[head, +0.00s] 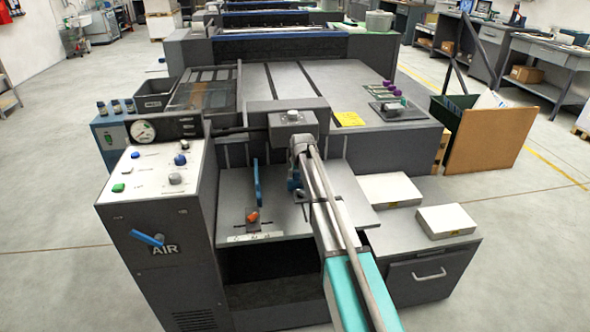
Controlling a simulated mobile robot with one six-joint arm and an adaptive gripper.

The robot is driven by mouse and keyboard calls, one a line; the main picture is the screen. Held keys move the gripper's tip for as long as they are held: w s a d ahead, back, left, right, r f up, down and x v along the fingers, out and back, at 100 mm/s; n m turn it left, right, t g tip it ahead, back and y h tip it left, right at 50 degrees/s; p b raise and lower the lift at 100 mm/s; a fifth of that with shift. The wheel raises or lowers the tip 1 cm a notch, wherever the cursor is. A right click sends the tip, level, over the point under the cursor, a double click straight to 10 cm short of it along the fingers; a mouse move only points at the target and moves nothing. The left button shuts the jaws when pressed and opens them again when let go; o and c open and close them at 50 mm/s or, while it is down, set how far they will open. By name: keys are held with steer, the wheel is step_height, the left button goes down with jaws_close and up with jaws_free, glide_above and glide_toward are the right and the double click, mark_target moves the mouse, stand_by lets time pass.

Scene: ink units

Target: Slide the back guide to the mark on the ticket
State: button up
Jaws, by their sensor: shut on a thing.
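My gripper (294,184) is at the end of my arm, low over the grey feed board (230,200), and its fingertips are mostly hidden by my own arm. It is shut on what seems to be the back guide, of which little can be made out. An upright blue plate (258,186) stands on the board to the left of my gripper, apart from it. An orange knob (252,217) sits at a slot in front of that plate. A pale strip with small marks (254,236) runs along the board's front edge. A yellow paper, perhaps the ticket (350,119), lies on the machine behind; its writing is unreadable.
A control cabinet (150,190) with a gauge and a blue AIR lever (147,238) stands at the left. Two white boxes (389,189) (447,221) rest to the right of my arm. A grey block (292,118) on a crossbar rises behind my gripper.

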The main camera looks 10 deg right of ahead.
steer(key=shift+s, duration=0.95)
steer(key=o, duration=1.3)
steer(key=shift+w, duration=0.1)
steer(key=shift+o, duration=0.2)
steer(key=s+f+g, duration=0.2)
steer(key=s+g, duration=0.3)
steer(key=s, duration=3.4)
step_height(320, 180, up, 18)
steer(key=p, duration=1.7)
steer(key=shift+a+f, duration=0.2)
steer(key=shift+a, duration=0.2)
